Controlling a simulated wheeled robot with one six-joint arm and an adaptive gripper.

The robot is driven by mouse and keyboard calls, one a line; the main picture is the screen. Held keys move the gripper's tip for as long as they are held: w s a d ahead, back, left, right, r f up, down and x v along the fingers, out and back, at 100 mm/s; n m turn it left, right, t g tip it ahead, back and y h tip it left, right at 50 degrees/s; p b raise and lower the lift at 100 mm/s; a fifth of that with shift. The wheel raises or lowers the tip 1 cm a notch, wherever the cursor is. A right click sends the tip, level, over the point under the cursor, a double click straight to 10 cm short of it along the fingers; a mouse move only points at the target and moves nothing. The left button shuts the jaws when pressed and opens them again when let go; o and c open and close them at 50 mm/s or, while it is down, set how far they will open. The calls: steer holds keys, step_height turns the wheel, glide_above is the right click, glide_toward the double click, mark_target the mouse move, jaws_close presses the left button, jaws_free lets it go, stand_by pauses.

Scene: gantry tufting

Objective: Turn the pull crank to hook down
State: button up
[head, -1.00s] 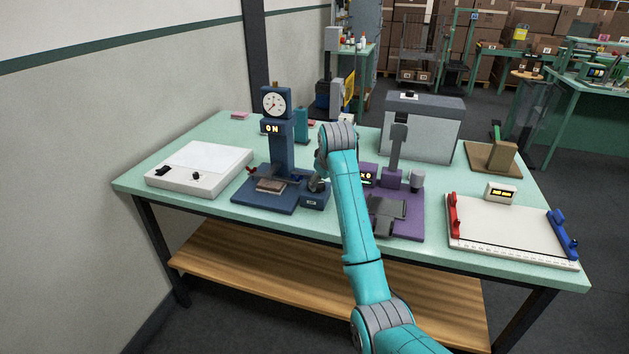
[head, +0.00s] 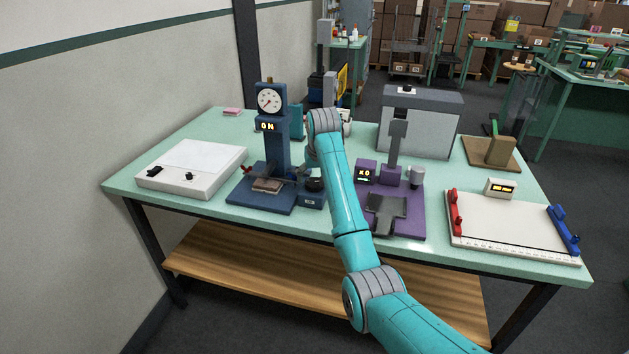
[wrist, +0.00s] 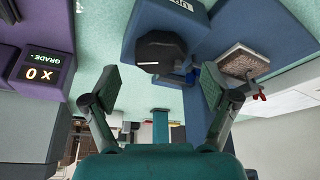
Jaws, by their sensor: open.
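The blue pull tester (head: 277,150) stands at the left middle of the table, with a round dial and a display reading "0 N". A dark round knob (head: 315,185), apparently the pull crank, sits on a low blue box at its right foot. In the wrist view the knob (wrist: 160,52) is black with a small white mark, beyond my fingertips and roughly centred between them. My gripper (wrist: 160,80) is open and empty, apart from the knob. In the head view my arm mostly hides the gripper. I cannot make out the hook.
A purple grader (head: 400,215) with a display reading "X0" stands close on the right. A white light box (head: 190,168) is at the left. A white board with red and blue clamps (head: 510,228) is at the right. A grey box (head: 420,122) stands behind.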

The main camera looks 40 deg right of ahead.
steer(key=shift+x, duration=1.3)
steer(key=shift+c, duration=0.3)
steer(key=c, duration=1.1)
steer(key=n, duration=0.2)
steer(key=n+y, duration=0.1)
steer(key=n, duration=0.1)
steer(key=n+y, duration=0.1)
steer(key=n, duration=0.1)
steer(key=shift+d, duration=0.25)
steer(key=n+y, duration=0.1)
steer(key=n, duration=0.2)
steer(key=n+y, duration=0.1)
steer(key=n, duration=0.2)
steer(key=shift+d+g+y, duration=0.1)
steer(key=shift+g+y, duration=0.2)
steer(key=shift+n, duration=0.3)
